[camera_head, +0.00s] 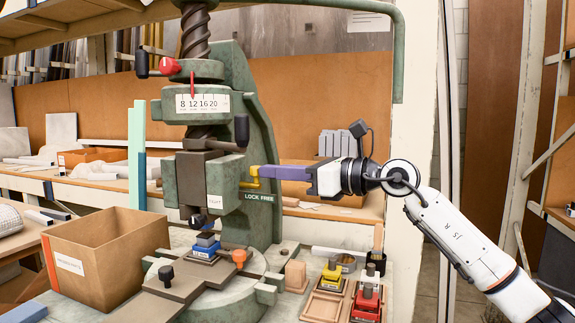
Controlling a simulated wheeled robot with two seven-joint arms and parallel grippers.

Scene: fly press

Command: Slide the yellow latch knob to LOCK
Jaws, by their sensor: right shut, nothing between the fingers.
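The yellow latch knob (251,178) sits on the right side of the green fly press (230,120), just above the "LOCK FREE" label (259,197). My right gripper (262,172) reaches in from the right, with its purple fingers shut and their tips at the knob. The fingers hide part of the knob, and I cannot tell whether they touch it. Nothing is held between them. I cannot tell whether the knob stands at LOCK or FREE. My left gripper is not in view.
A cardboard box (105,260) stands at the left. A blue block (206,246) sits under the press ram. Wooden trays with yellow (332,272) and red (367,300) knobbed blocks lie at the lower right. A green frame bar (398,50) hangs down above my right arm.

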